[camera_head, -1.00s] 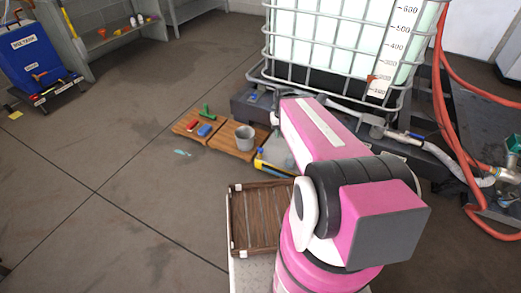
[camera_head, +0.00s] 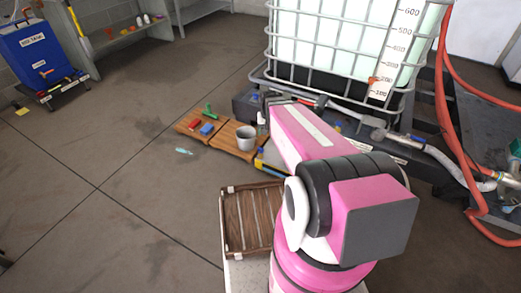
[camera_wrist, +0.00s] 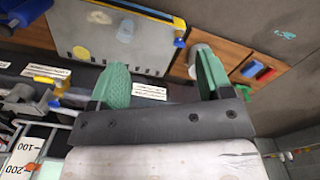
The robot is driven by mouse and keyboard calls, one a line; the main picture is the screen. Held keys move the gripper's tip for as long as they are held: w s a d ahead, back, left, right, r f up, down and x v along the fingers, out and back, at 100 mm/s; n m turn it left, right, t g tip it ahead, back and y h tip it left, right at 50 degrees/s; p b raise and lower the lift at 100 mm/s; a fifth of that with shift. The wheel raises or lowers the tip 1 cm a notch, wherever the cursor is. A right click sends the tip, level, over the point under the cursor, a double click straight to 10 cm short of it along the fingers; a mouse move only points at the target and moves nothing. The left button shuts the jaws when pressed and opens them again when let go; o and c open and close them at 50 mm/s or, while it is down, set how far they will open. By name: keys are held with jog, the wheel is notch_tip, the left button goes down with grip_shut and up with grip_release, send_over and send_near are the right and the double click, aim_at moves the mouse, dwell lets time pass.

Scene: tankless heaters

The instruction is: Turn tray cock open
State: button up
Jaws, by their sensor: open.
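In the wrist view a flat grey tray (camera_wrist: 95,40) with a yellow edge lies beyond my fingers. A small blue handle (camera_wrist: 180,42) sits at its corner by the yellow edge and looks like the tray cock; whether it is open or shut I cannot tell. A yellow and blue part (camera_head: 259,160) shows beside my arm in the head view, with the tray mostly hidden behind the arm. My gripper (camera_wrist: 162,62) is open and empty, its two green fingers apart. The blue handle shows between the fingertips, with no visible contact.
A caged liquid tank (camera_head: 345,50) stands behind my arm. A grey cup (camera_head: 246,138) and red, blue and green pieces rest on wooden boards (camera_head: 228,143). A hose (camera_head: 440,155) runs at the right. A wooden crate (camera_head: 232,220) is near my base.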

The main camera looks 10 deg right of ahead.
jog(key=w+f+m, duration=0.3)
jog(key=w+f, duration=1)
jog(key=w, duration=0.1)
jog(key=m, duration=0.3)
send_over(261, 149)
jog(key=w, duration=0.1)
notch_tip(261, 149, down, 9)
notch_tip(261, 149, down, 11)
jog(key=c, duration=0.9)
